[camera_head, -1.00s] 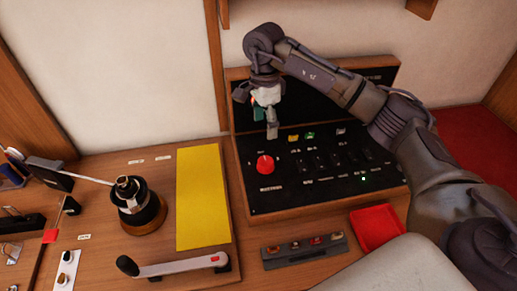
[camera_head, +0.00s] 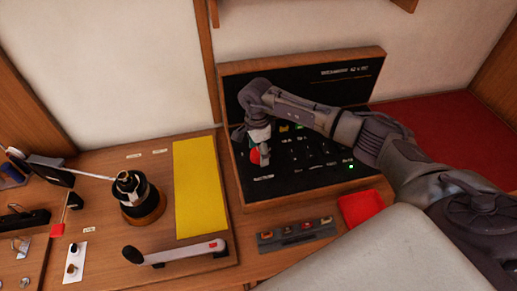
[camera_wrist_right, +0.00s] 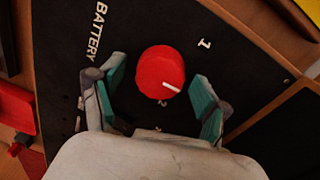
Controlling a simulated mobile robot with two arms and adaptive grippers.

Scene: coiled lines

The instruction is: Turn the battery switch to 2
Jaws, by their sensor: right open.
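The battery switch is a red round knob (camera_head: 255,157) on the black panel (camera_head: 345,85), partly hidden by my right gripper in the head view. In the right wrist view the knob (camera_wrist_right: 158,66) shows whole, with a white pointer line toward the lower right. A "1" is printed at its upper right, and a partly shaded mark that looks like "2" lies just below it. "BATTERY" is printed at left. My right gripper (camera_head: 249,138) is over the knob, open; in the wrist view its teal-padded fingers (camera_wrist_right: 160,80) stand on either side with gaps. My left gripper is not in view.
Right of the knob are small panel switches and a lit green lamp (camera_head: 351,167). In front lie a grey strip with fuses (camera_head: 297,235) and a red tray (camera_head: 361,208). A yellow sheet (camera_head: 199,187), a winch (camera_head: 140,196) and its handle (camera_head: 175,253) are at left.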

